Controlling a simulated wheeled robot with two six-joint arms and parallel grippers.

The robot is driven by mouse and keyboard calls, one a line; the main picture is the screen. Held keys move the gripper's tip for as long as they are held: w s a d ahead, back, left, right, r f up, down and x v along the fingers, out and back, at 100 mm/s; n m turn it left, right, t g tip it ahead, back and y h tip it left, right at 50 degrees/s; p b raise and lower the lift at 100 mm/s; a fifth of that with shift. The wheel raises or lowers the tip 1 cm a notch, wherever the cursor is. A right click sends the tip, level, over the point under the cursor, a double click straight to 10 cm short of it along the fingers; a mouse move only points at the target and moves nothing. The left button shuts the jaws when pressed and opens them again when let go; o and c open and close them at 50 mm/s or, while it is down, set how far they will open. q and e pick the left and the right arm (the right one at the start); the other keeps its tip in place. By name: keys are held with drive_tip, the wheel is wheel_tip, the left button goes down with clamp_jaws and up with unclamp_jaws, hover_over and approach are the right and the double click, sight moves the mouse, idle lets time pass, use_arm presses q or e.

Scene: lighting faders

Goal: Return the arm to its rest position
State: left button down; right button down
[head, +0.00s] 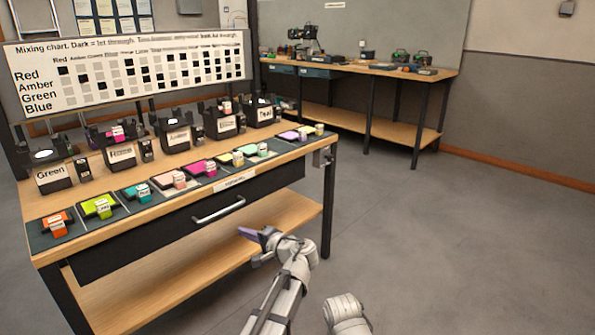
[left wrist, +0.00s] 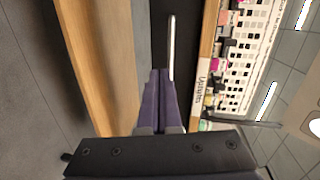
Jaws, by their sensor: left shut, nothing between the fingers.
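My left gripper (head: 247,233) is in front of the wooden bench (head: 308,151), below its top and near the drawer front (head: 150,232). Its purple fingers are shut and hold nothing. They also show together in the left wrist view (left wrist: 160,88), with the drawer handle (left wrist: 171,48) beyond them. In the head view I cannot tell how far the fingertips are from the drawer front. A part of my own arm shows at the bottom, but my right gripper is not in view.
Lamp units labelled Green (head: 50,178) and Teal (head: 263,113) stand with others on the bench behind a row of coloured gel pieces (head: 98,206). A mixing chart (head: 130,72) stands behind. A second bench (head: 360,72) is far back. The floor (head: 450,230) at right is clear.

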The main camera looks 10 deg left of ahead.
use_arm(q)
drive_tip(key=s+d+f+n+g+h, duration=0.1)
drive_tip(key=s+f+n+g+h, duration=0.55)
drive_tip(key=s+f, duration=1)
drive_tip(key=s+d+r+m+g+h+p, duration=0.1)
drive_tip(key=s+d+m+h, duration=0.15)
drive_tip(key=s+d, duration=0.45)
drive_tip(key=s+d+m+g+h+p, duration=0.1)
drive_tip(key=s+d+m+h, duration=0.2)
drive_tip(key=d, duration=0.6)
wheel_tip(320, 180, up, 38)
drive_tip(key=s+n+p, duration=0.1)
drive_tip(key=p, duration=3.7)
drive_tip(key=shift+s, duration=0.2)
